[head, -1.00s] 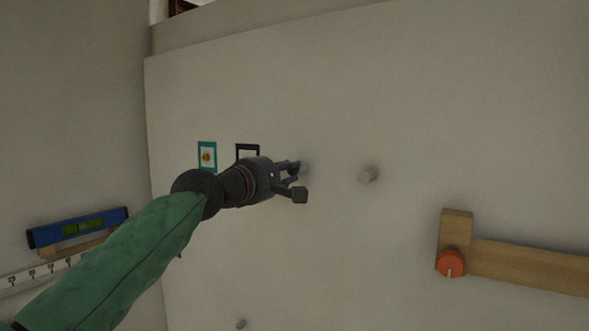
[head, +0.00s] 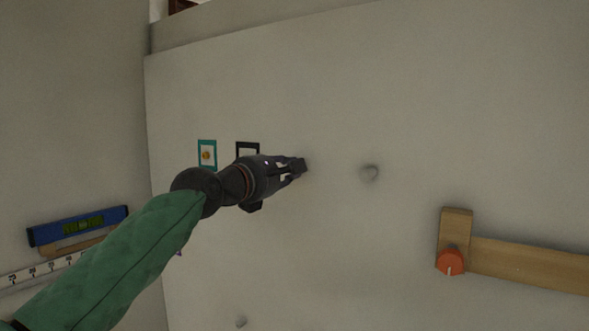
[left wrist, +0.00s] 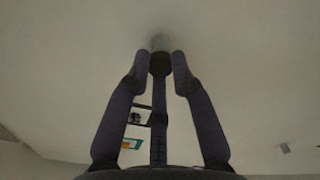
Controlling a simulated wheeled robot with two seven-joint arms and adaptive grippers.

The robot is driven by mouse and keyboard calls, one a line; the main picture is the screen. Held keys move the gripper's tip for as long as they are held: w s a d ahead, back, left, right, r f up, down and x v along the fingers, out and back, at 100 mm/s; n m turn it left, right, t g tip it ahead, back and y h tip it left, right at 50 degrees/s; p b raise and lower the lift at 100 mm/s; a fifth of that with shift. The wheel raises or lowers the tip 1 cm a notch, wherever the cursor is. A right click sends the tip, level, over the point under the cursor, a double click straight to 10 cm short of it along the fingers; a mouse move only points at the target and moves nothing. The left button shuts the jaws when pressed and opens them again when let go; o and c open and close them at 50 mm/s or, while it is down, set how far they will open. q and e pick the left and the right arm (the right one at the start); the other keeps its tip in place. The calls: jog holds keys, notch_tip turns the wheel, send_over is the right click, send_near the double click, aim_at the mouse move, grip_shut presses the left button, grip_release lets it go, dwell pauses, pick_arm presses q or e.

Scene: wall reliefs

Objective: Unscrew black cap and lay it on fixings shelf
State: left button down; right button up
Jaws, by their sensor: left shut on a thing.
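My left gripper (head: 303,166) reaches in from the left to the pale wall panel. In the left wrist view, its fingertips are close around a short dark cylinder, which looks like the black cap (left wrist: 160,65). A light grey stud (left wrist: 160,42) stands out of the wall right behind that cylinder. I cannot tell whether the cap is still on the stud's thread. In the head view the fingers hide the cap. I cannot pick out a fixings shelf. My right gripper is in neither view.
A wooden bar (head: 530,264) with an orange knob (head: 450,262) is at right. Teal (head: 207,155) and black (head: 247,149) frames are near my wrist; a blue level (head: 80,227) is left.

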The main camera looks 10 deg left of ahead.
pick_arm(q)
jog(key=n, duration=0.5)
dwell(0.3)
jog(key=c, duration=1.3)
grip_release()
jog(key=shift+d, duration=0.1)
jog(key=m+b, duration=0.3)
jog(key=m, duration=1.7)
jog(key=shift+m, duration=0.3)
